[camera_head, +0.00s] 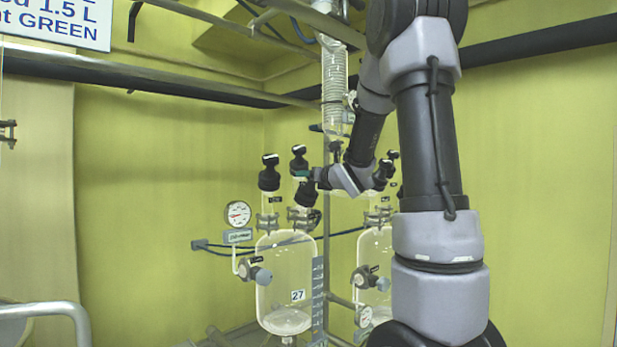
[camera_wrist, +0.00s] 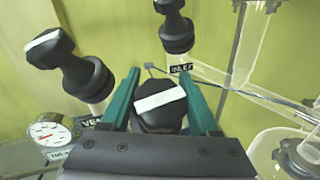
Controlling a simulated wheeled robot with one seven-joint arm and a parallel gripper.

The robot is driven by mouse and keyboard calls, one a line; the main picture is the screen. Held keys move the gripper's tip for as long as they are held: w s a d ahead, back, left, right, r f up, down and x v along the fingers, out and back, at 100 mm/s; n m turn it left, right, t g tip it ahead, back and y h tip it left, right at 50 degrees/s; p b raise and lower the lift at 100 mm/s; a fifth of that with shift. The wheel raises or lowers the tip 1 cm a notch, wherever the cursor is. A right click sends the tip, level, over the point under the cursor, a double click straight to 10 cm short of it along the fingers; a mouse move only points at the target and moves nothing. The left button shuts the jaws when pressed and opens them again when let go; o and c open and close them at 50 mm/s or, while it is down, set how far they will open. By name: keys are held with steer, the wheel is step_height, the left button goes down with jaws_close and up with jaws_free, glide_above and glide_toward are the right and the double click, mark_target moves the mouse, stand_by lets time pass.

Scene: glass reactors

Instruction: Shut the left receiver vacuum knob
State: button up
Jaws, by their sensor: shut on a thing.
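The left receiver is a clear glass vessel (camera_head: 285,265) marked 27, with several black knobs on its top. My gripper (camera_head: 304,178) is above its top and shut on one black knob (camera_head: 307,193). In the wrist view the green fingers of my gripper (camera_wrist: 163,102) stand on both sides of this knob (camera_wrist: 160,112). A white bar on its top lies across the gap between the fingers, slightly tilted. Its label is hidden. The knob to its left (camera_wrist: 75,65) stands by a label starting "VE". The knob behind (camera_wrist: 176,28) stands by a label reading "INLET".
A round gauge (camera_head: 237,213) hangs left of the vessel; it also shows in the wrist view (camera_wrist: 48,132). A second glass receiver (camera_head: 374,248) stands to the right, partly behind my arm. A coiled glass condenser (camera_head: 335,90) hangs above.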

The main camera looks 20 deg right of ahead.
steer(key=shift+d+f+m+h, duration=0.1)
steer(key=shift+m+h, duration=0.6)
steer(key=shift+h, duration=0.1)
steer(key=o, duration=1.4)
steer(key=s, duration=1)
steer(key=shift+s+d, duration=0.2)
steer(key=shift+s, duration=0.2)
